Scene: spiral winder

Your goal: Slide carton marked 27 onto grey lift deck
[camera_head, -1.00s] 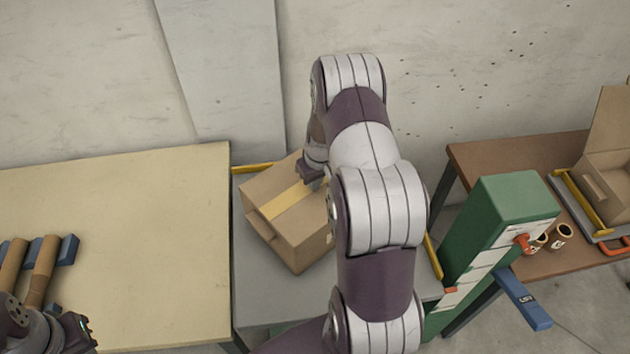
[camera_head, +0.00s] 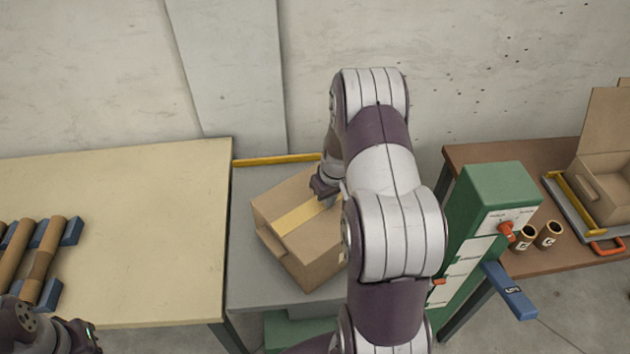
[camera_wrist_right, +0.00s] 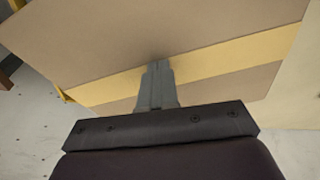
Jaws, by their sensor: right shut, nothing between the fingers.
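A brown carton (camera_head: 318,250) with a yellow tape strip stands at an angle on the grey lift deck (camera_head: 245,285); no number on it is readable. My right gripper (camera_head: 322,190) is at the carton's far upper edge, partly hidden by my arm. In the right wrist view its shut, empty fingers (camera_wrist_right: 158,68) point at the taped carton surface (camera_wrist_right: 120,35); whether they touch cannot be told. My left gripper (camera_head: 85,340) is at the lower left, away from the carton, its jaws unclear.
A pale table (camera_head: 120,240) adjoins the deck's left side and carries brown rolls (camera_head: 42,262) on blue supports. A yellow bar (camera_head: 275,159) edges the deck's far side. At right stand a green control post (camera_head: 490,195) with a blue lever (camera_head: 510,292) and a brown table (camera_head: 480,160) with an open box.

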